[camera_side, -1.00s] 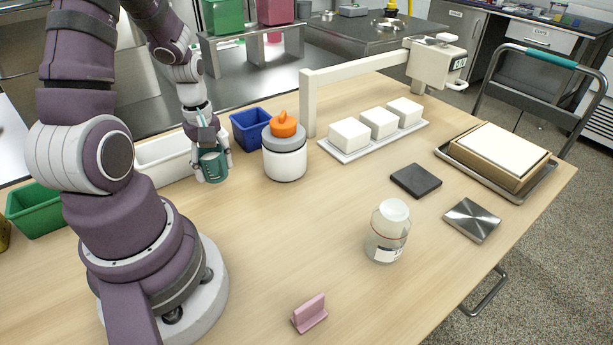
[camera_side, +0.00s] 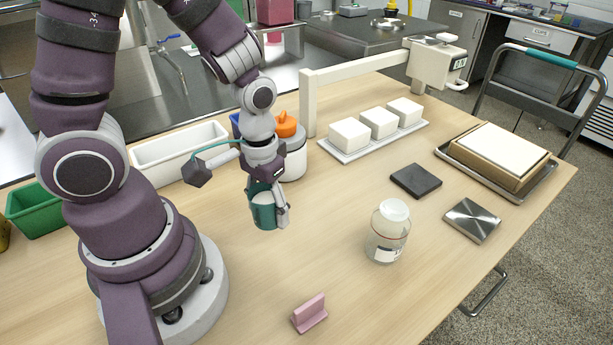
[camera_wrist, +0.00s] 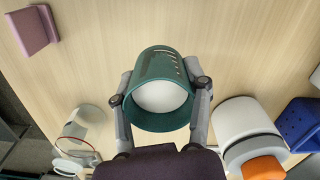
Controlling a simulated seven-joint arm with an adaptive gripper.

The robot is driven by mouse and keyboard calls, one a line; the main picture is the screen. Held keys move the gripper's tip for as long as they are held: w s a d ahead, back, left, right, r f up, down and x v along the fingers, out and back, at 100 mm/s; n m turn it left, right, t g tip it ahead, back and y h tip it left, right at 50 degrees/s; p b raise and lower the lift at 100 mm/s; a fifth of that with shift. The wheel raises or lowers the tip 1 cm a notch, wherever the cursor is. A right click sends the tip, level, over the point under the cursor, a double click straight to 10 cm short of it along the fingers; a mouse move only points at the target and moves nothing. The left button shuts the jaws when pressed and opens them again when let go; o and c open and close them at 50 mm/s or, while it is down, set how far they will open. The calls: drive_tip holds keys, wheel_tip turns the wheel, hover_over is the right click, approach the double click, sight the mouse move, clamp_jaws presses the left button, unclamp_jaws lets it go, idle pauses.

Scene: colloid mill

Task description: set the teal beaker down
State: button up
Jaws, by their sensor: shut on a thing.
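The teal beaker (camera_side: 264,214) is held upright in my gripper (camera_side: 270,205), in front of the white jar with the orange knob. In the wrist view the beaker (camera_wrist: 138,116) sits between both fingers of my gripper (camera_wrist: 160,98), which touch its sides. A white round surface shows inside the beaker. I cannot tell for sure whether its base touches the table (camera_side: 215,270) or hangs just above it.
The white jar with an orange knob (camera_side: 291,160) stands close behind my gripper. A clear bottle (camera_side: 387,238) stands to the right and a pink block (camera_side: 309,313) at the front. A dark pad (camera_side: 416,181) and a steel plate (camera_side: 471,220) lie further right. The middle table is clear.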

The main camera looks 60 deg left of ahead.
hover_over(344, 201)
drive_tip(key=shift+s+f, duration=0.35)
drive_tip(key=shift+f, duration=0.4)
drive_tip(key=shift+w+f, duration=0.15)
drive_tip(key=shift+w, duration=0.2)
drive_tip(key=shift+f, duration=1.6)
drive_tip(key=shift+f, duration=0.1)
drive_tip(key=o, duration=1.2)
drive_tip(key=shift+c, duration=0.2)
